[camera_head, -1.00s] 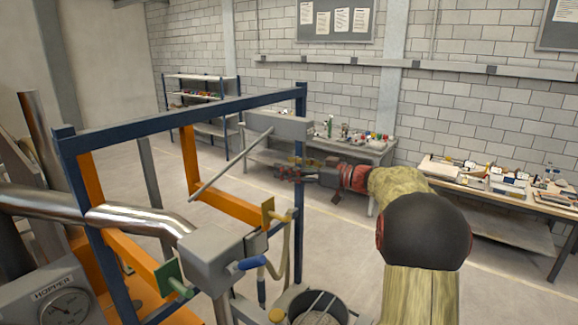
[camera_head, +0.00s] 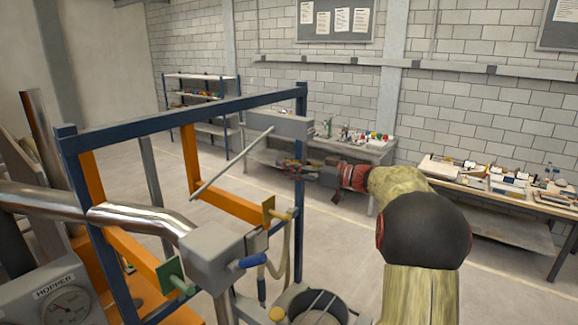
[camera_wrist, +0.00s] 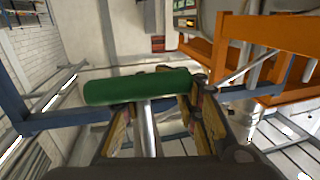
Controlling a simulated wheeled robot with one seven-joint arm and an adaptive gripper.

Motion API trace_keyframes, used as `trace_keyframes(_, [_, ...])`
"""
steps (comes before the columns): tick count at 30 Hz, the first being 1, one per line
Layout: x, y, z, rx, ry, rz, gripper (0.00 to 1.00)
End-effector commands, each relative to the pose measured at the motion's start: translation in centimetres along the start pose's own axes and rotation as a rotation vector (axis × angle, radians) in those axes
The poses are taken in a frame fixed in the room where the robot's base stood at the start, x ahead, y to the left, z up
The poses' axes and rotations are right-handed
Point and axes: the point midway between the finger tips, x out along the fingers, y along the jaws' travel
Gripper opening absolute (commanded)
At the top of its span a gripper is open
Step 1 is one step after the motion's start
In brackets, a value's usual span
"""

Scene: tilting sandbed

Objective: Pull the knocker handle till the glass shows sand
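A green bar-shaped handle (camera_wrist: 137,87) lies across the middle of the wrist view, with a steel stem (camera_wrist: 149,130) running down from it. I take it for the knocker handle. My gripper (camera_wrist: 160,105) has its fingers apart, one on each side of the stem, with gaps visible. The bar covers part of the left finger, and its right end is close to the right finger; I cannot tell whether they touch. In the head view my gripper (camera_head: 293,167) is by the blue post, and I cannot make out the handle there. I cannot identify the glass.
A blue frame (camera_head: 180,115) with orange beams (camera_head: 225,205) stands at left. A bucket (camera_head: 318,303) sits below. Workbenches (camera_head: 500,190) line the wall; open floor lies between.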

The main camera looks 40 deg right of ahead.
Motion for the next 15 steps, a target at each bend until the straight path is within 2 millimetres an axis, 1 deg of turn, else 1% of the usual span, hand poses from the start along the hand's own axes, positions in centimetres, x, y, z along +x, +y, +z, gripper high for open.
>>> trace_keyframes(1, [-0.07, 0.21, -0.28, -0.004, 0.003, 0.006, 0.06])
trace_keyframes(4, [-0.08, 0.22, -0.30, -0.005, 0.003, 0.006, 0.01])
trace_keyframes(5, [-0.08, 0.22, -0.31, -0.005, 0.003, 0.007, 0.00])
trace_keyframes(15, [-0.10, 0.25, -0.38, -0.007, 0.004, 0.007, 0.00])
